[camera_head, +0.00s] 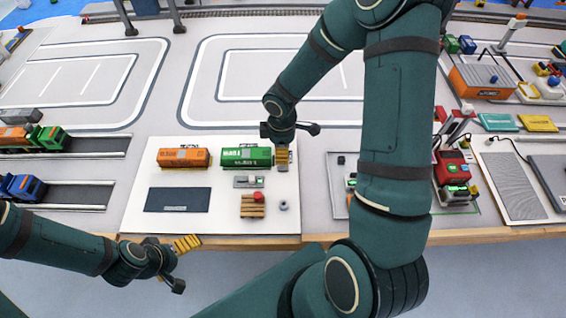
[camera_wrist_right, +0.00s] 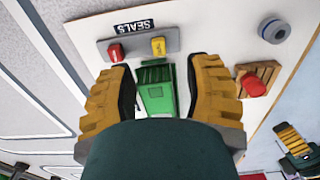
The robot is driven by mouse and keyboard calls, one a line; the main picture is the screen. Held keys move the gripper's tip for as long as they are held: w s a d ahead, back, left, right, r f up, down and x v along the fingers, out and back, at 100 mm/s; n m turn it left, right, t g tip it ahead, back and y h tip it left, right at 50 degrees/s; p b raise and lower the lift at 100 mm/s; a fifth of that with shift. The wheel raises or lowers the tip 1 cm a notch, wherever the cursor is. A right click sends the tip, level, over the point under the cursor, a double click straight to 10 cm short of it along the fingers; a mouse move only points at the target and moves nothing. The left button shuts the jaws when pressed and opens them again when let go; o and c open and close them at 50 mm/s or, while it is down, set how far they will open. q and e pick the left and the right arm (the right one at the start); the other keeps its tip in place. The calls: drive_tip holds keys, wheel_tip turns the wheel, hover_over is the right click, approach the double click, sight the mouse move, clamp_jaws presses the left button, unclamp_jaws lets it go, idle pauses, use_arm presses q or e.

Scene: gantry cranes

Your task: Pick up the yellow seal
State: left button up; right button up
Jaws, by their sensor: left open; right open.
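The yellow seal (camera_wrist_right: 158,46) stands at one end of a grey holder (camera_wrist_right: 140,43) labelled SEALS. A red seal (camera_wrist_right: 116,52) is at the holder's other end. In the head view the holder (camera_head: 242,183) lies on the white board, and its seals are too small to tell apart. My right gripper (camera_wrist_right: 160,72) is open. Its yellow fingers are apart from the seal, with a green container (camera_wrist_right: 156,92) seen between them. In the head view the right gripper (camera_head: 282,158) is beside the green container's right end. My left gripper (camera_head: 186,244) is open at the table's front edge.
An orange container (camera_head: 183,158) stands left of the green one. A dark blue plate (camera_head: 178,200), a wooden pallet (camera_head: 252,212) with a red object and a grey ring (camera_head: 284,206) are on the white board (camera_head: 222,225). My right arm hides part of the table.

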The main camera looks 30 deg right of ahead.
drive_tip(key=shift+w+a+f+b, duration=0.1)
drive_tip(key=shift+f+b, duration=0.75)
drive_tip(key=shift+f, duration=1.95)
drive_tip(key=c, duration=0.9)
